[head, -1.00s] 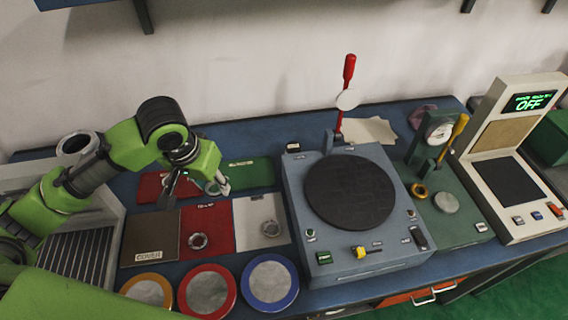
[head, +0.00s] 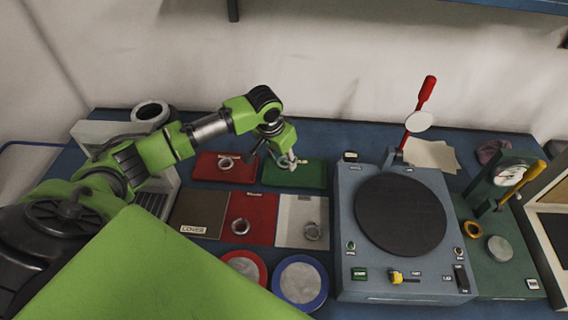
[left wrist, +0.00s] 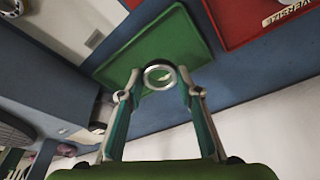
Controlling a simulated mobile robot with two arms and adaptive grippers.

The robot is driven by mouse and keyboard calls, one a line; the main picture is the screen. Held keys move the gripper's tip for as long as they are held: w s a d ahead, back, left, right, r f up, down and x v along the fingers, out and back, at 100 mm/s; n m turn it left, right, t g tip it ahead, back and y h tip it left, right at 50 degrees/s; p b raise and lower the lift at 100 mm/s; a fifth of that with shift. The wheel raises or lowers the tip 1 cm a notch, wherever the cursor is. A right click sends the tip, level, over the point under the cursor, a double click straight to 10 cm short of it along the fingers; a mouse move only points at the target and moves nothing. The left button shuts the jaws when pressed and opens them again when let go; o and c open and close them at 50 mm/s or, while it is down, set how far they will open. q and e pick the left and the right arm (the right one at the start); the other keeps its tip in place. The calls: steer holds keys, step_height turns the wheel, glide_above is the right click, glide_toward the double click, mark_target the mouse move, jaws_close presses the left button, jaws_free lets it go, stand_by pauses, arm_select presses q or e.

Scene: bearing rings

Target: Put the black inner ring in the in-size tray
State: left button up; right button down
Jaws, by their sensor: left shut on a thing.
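My left gripper (head: 284,162) is shut on a ring (head: 284,163) over the left part of the green tray (head: 312,180). In the left wrist view the ring (left wrist: 160,66) sits between both fingertips (left wrist: 160,84). It has a pale metallic rim, and green shows through its hole. It looks grey rather than clearly black. The green tray (left wrist: 122,67) lies beneath it. I cannot tell whether the ring touches the tray floor. No in-size label is readable on the tray. The right gripper is not in view.
A red tray (head: 204,171) stands left of the green one; in the wrist view its label reads OVERSIZE (left wrist: 285,14). A grey turntable machine (head: 352,285) stands at the right.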

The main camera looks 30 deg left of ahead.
mark_target(284, 172)
arm_select(q)
steer(key=shift+w+a+f, duration=0.15)
steer(key=shift+w+f, duration=0.25)
steer(key=shift+f, duration=1.65)
steer(key=o, duration=1.2)
steer(key=shift+f, duration=0.15)
steer(key=shift+o, duration=0.2)
steer(key=v, duration=1.2)
steer(key=shift+r+b, duration=0.25)
steer(key=shift+b, duration=0.05)
